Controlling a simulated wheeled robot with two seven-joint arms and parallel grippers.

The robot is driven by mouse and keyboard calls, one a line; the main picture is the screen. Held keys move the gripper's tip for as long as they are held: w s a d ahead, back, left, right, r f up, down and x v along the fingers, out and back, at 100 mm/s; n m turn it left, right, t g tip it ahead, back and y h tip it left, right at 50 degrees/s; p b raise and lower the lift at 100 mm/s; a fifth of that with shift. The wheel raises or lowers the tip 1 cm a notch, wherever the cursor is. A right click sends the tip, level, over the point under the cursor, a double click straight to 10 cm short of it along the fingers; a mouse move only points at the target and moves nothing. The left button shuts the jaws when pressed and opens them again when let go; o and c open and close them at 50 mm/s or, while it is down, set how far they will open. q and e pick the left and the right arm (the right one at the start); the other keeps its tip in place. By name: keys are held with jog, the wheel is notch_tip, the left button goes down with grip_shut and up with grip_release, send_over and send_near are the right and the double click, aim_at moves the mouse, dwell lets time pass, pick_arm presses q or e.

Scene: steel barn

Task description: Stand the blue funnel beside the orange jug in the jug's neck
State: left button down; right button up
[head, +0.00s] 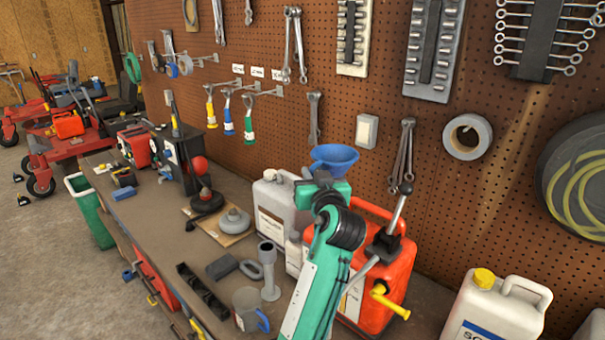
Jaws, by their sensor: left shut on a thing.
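The blue funnel (333,155) is held up above the bench, its wide mouth facing up. Its lower part is hidden behind my left gripper (326,180), which is shut on it. The orange jug (398,272) stands on the bench, just right of and below my gripper, with a yellow spout (390,301) at its front. My green arm crosses in front of its left part. I cannot make out the jug's neck, nor whether the funnel is over it.
A white-grey jug (275,204) stands left of my arm. A mug (247,310) and a grey stand (269,273) are near the arm. A white jug (495,307) is at right. The pegboard (285,110) rises behind.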

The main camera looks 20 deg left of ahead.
pick_arm(q)
jog(key=shift+f+b, duration=0.35)
jog(key=shift+f, duration=0.35)
notch_tip(320, 180, down, 8)
jog(key=b, duration=0.6)
jog(key=shift+f, duration=0.2)
dwell(0.8)
jog(key=c, duration=1.4)
grip_release()
